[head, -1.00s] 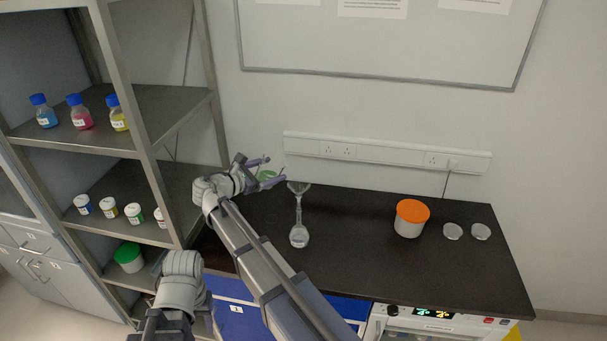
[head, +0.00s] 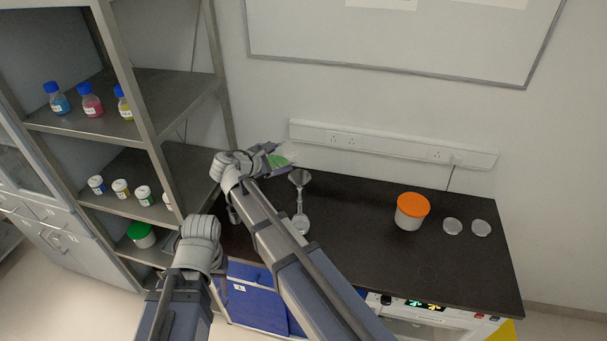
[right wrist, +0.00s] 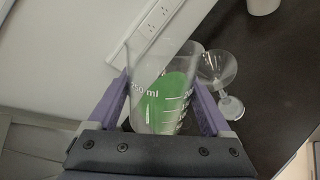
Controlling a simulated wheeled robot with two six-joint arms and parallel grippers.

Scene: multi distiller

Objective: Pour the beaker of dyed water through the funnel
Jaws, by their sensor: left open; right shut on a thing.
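A clear beaker of green liquid (head: 280,160) is held up at the back left of the bench. My right gripper (head: 270,156) is shut around its sides; the right wrist view shows the beaker (right wrist: 160,95) between the purple fingers, with the green liquid slanted toward one side, so it is tilted. A clear funnel (head: 300,178) stands in the neck of a flask (head: 301,222), just right of the beaker. The funnel (right wrist: 217,68) also shows beside the beaker in the right wrist view. My left gripper (head: 232,213) is open and empty at the bench's left end, partly hidden.
An orange-lidded tub (head: 411,211) and two clear dishes (head: 453,226) stand on the right of the black bench (head: 370,245). A shelf rack (head: 150,100) with bottles and jars stands close on the left. A socket strip (head: 385,143) runs along the wall behind.

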